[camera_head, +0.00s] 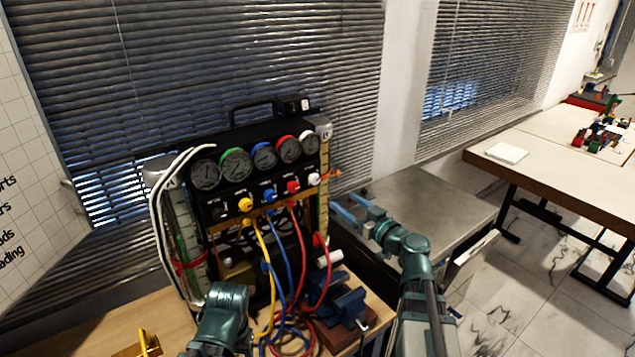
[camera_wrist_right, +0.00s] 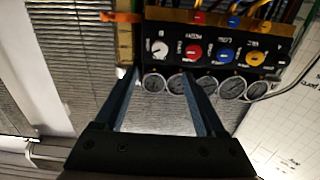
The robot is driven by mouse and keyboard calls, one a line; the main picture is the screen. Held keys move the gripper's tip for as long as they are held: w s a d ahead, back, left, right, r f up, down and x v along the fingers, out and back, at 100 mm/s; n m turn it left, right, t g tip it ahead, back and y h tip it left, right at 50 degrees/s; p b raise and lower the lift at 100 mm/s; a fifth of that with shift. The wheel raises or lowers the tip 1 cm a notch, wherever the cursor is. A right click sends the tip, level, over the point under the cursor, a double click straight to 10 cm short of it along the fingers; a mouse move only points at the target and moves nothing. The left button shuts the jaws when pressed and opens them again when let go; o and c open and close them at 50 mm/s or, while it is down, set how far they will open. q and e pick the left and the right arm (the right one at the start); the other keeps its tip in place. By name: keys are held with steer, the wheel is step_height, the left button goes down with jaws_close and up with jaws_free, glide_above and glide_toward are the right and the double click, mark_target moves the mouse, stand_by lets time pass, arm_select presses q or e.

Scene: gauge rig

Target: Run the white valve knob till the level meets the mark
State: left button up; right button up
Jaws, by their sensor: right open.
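The white valve knob (camera_head: 313,179) is at the right end of the knob row on the black gauge panel (camera_head: 262,181). It also shows in the right wrist view (camera_wrist_right: 159,48), beyond and between my fingertips. My right gripper (camera_head: 343,207) is open and empty, to the right of the panel and apart from the knob; its two fingers (camera_wrist_right: 160,78) are spread in the wrist view. A yellowish scale column (camera_head: 323,190) stands beside the knob, with an orange pointer (camera_head: 333,174) at its side. The liquid level there is too small to read. My left arm shows low in front; its gripper is out of sight.
Several coloured hoses (camera_head: 272,265) hang in front of the panel. A blue vise (camera_head: 349,303) stands below right. A left column (camera_head: 182,225) with a green tube carries a red band. A grey cabinet top (camera_head: 425,205) lies to the right, mostly clear.

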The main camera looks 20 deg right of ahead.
mark_target(316, 181)
steer(key=x, duration=1.3)
steer(key=shift+w+a+f, duration=0.1)
steer(key=shift+w, duration=0.25)
jaws_close()
